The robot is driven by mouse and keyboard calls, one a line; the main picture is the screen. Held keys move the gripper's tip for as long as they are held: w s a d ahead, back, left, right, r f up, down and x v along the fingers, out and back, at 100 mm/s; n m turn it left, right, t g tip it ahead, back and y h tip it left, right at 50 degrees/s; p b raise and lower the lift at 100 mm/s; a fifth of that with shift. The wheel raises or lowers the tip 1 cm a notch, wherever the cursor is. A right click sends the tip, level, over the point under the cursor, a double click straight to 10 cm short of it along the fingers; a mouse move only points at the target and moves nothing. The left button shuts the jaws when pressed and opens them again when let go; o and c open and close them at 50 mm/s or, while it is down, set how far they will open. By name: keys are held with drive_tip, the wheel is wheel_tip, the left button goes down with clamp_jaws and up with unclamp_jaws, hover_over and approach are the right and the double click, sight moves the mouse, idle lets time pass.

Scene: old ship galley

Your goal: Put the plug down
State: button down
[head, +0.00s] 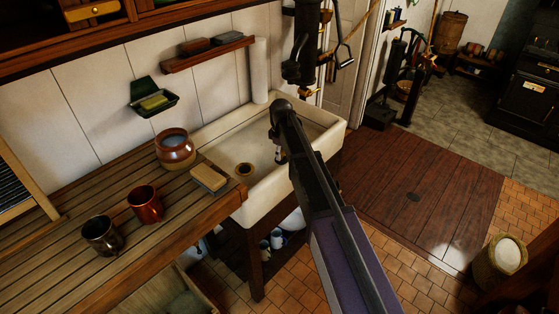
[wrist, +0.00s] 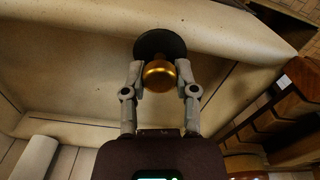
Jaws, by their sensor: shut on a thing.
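The plug, a black disc (wrist: 152,40) with a brass knob (wrist: 160,76), is between my fingers in the wrist view. My gripper (wrist: 160,72) is shut on the knob, with the black disc beyond the fingertips. In the head view my gripper (head: 280,156) is over the cream sink (head: 329,118); I cannot make out the plug there. The round drain (head: 244,169) shows in the sink floor, left of my gripper. In the wrist view the pale sink surface (wrist: 70,65) lies behind the plug; I cannot tell whether they touch.
A scrubbing brush (head: 209,178) lies on the wooden draining board (head: 102,193) by the sink's left edge. The black pump (head: 298,66) hangs over the sink's back.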

sight(281, 152)
drive_tip(key=shift+f+b, duration=1)
drive_tip(key=shift+f, duration=0.3)
drive_tip(key=shift+f, duration=0.15)
drive_tip(key=shift+c, duration=2)
unclamp_jaws()
drive_tip(key=shift+r, duration=0.25)
wheel_tip(281, 152, up, 12)
drive_tip(key=p, duration=1.2)
drive_tip(key=shift+s+f, duration=0.1)
drive_tip(key=s+d+m, duration=1.3)
drive_tip(key=s+d, duration=1)
drive_tip(key=s, duration=0.3)
